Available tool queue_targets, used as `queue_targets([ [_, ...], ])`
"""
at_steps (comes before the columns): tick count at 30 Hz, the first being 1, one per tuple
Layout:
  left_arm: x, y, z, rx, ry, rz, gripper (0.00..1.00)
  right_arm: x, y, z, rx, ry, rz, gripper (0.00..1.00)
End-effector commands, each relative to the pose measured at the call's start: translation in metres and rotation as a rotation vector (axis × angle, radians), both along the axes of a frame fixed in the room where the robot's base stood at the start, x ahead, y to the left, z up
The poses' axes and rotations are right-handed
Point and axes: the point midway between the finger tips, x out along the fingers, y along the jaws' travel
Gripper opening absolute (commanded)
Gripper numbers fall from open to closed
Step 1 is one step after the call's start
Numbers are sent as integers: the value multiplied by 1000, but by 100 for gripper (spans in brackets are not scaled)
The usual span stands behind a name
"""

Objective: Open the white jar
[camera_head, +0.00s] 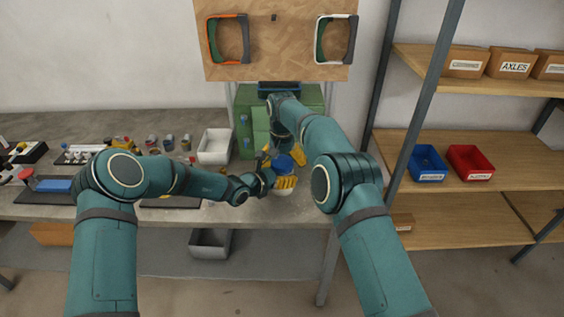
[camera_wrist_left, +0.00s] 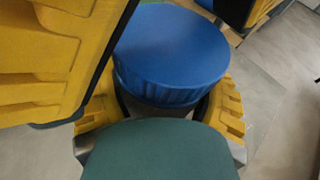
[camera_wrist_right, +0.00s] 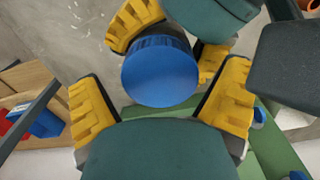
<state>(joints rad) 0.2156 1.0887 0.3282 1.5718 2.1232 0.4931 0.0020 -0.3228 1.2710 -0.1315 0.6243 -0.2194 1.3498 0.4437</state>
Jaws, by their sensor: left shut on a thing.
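The white jar (camera_head: 284,192) stands upright near the front edge of the bench, mostly hidden behind gripper fingers. Its round blue lid (camera_head: 284,164) is on top and fills the middle of the left wrist view (camera_wrist_left: 172,50); it also shows in the right wrist view (camera_wrist_right: 160,75). My left gripper (camera_head: 282,182) is shut on the jar's body just below the lid. My right gripper (camera_wrist_right: 162,102) is open above the jar. Its yellow fingers are spread on either side of the lid, with gaps between them and the lid.
A white bin (camera_head: 214,147) and several small items stand left of the jar. A green cabinet (camera_head: 310,98) is behind it. A shelf rack with a blue bin (camera_head: 427,163) and a red bin (camera_head: 470,163) stands at the right. A grey bin (camera_head: 210,243) sits below the bench.

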Motion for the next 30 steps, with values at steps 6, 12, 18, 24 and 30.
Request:
queue_targets([
  [6, 0, 0, -1, 1, 1, 0, 0, 0, 0, 6, 0, -1, -1, 96],
  [12, 0, 0, -1, 1, 1, 0, 0, 1, 0, 32, 1, -3, -1, 96],
  [18, 0, 0, -1, 1, 1, 0, 0, 0, 0, 45, 0, 0, -1, 100],
  [24, 0, 0, -1, 1, 1, 0, 0, 1, -2, 52, -4, 1, -68, 100],
  [30, 0, 0, -1, 1, 1, 0, 0, 1, -3, 68, -4, 1, -207, 100],
])
